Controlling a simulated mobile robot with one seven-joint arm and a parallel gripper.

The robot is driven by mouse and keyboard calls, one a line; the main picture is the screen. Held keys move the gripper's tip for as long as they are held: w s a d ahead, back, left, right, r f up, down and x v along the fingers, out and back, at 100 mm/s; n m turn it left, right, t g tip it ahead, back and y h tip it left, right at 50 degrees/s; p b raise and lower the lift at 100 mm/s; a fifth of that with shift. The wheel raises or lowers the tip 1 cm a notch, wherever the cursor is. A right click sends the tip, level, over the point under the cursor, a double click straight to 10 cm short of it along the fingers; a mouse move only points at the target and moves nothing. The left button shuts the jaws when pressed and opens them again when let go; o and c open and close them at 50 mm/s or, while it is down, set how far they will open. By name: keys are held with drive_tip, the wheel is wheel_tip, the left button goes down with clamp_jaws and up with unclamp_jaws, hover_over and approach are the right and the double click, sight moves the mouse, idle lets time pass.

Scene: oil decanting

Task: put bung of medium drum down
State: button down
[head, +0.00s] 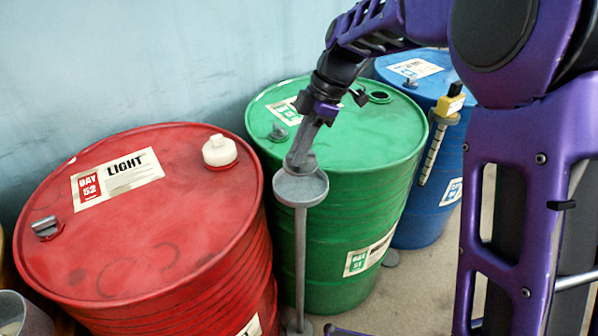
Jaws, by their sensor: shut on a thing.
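The green drum (345,140) stands in the middle with an open, dark bung hole (380,97) in its lid. Its label is partly covered by my arm, so I cannot read a grade on it. My gripper (300,158) points down in front of the green drum, over the round grey dish of a thin stand (301,187). It is shut on a small grey thing at the dish, which looks like the bung. The bung is mostly hidden by the fingers, and I cannot tell whether it touches the dish.
A red drum (150,215) marked LIGHT, with a white cap (219,151), stands close on the left. A blue drum (415,205) stands behind right. A grey container (22,315) is at lower left.

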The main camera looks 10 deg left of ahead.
sight(299, 169)
drive_tip(key=shift+f+b, duration=0.3)
drive_tip(key=shift+f, duration=2.2)
drive_tip(key=shift+f, duration=0.1)
drive_tip(key=c, duration=0.8)
unclamp_jaws()
drive_tip(key=shift+r, duration=0.2)
drive_tip(key=p+v, duration=0.1)
drive_tip(key=v, duration=1.1)
drive_tip(key=shift+p, duration=0.3)
drive_tip(key=shift+f, duration=0.1)
